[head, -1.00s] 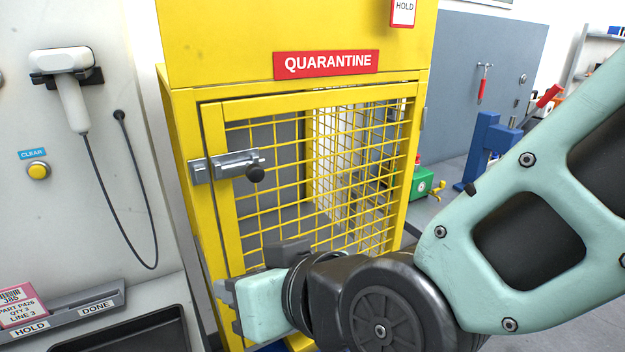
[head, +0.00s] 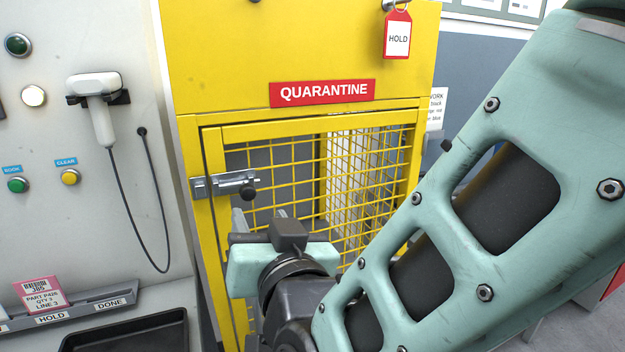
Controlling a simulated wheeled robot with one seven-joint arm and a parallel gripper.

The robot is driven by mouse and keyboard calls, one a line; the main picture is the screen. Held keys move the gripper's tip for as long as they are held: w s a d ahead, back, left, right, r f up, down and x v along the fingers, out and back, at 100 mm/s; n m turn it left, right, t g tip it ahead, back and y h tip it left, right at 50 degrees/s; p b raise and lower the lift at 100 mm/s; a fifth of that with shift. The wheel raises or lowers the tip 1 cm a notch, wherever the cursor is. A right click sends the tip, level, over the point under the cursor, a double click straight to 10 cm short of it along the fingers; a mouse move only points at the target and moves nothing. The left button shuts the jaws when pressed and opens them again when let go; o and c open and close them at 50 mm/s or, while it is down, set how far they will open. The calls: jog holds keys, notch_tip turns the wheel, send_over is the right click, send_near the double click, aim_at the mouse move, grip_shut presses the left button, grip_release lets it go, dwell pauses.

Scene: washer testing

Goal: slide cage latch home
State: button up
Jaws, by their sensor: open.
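The cage latch (head: 225,184) is a grey metal slide bolt with a black knob (head: 249,193). It is mounted at the upper left of the yellow mesh cage door (head: 310,128), across the gap between door and frame. The door stands closed in its frame. How far the bolt reaches into its keeper is too small to tell. My gripper (head: 240,222) is just below the latch, in front of the door, its fingers pointing up toward it. It is open and empty, apart from the knob. My gripper's body hides part of the lower door.
A red QUARANTINE sign (head: 322,93) and a red HOLD tag (head: 397,35) are on the cabinet above. A scanner (head: 97,105) with a hanging cable is on the left wall. A black tray (head: 125,335) lies on the counter at lower left. My arm fills the right side.

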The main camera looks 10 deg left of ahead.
aim_at(248, 195)
jog(key=p+x, duration=0.3)
jog(key=x, duration=0.7)
jog(key=shift+s, duration=0.1)
grip_shut()
jog(key=shift+a, duration=0.1)
